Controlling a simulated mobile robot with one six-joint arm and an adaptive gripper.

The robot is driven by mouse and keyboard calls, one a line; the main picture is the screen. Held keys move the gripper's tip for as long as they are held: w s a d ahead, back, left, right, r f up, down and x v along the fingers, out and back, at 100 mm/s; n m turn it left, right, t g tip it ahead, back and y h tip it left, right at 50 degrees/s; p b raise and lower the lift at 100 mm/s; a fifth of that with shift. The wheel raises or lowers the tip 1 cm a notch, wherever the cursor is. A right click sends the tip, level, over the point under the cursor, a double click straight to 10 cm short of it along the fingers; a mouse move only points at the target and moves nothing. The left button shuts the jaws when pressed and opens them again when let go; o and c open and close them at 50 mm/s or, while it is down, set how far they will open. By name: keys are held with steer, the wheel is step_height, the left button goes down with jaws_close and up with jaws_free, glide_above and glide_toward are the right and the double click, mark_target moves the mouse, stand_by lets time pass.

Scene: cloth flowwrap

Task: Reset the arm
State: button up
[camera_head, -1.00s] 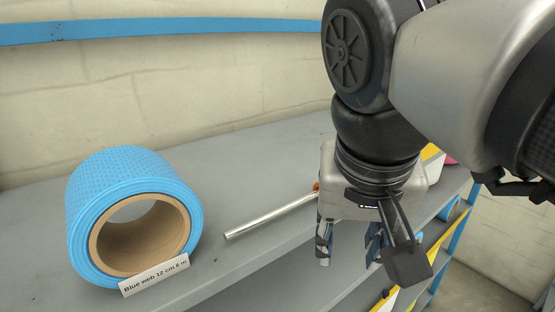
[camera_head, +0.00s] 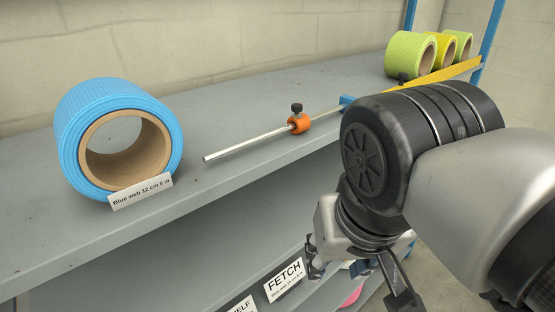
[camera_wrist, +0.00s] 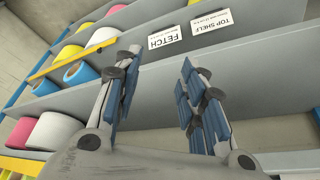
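My gripper (camera_wrist: 158,85) shows in the wrist view with its blue-padded fingers spread apart and nothing between them. In the head view my gripper (camera_head: 312,262) hangs in front of the shelf edge, below the top board, and its fingers are partly hidden by its own body. The wrist view looks past the fingers at the shelf rack (camera_wrist: 135,82), which appears tilted.
A blue web roll (camera_head: 72,140) with a label stands on the top shelf (camera_head: 230,100). A metal rod (camera_head: 248,144) with an orange collar (camera_head: 299,123) lies right of it. Green rolls (camera_head: 408,55) stand farther back. FETCH sign (camera_head: 284,280) is on the lower shelf front.

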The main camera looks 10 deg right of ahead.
steer(key=s+f+b, duration=0.2)
steer(key=f+b, duration=0.9)
steer(key=f, duration=0.5)
steer(key=s+f+n+b, duration=0.1)
steer(key=f+b, duration=1)
steer(key=f, duration=0.5)
steer(key=shift+s+d+f+y+b, duration=0.2)
steer(key=shift+s+d+y+b, duration=0.1)
steer(key=shift+s+d+b, duration=0.15)
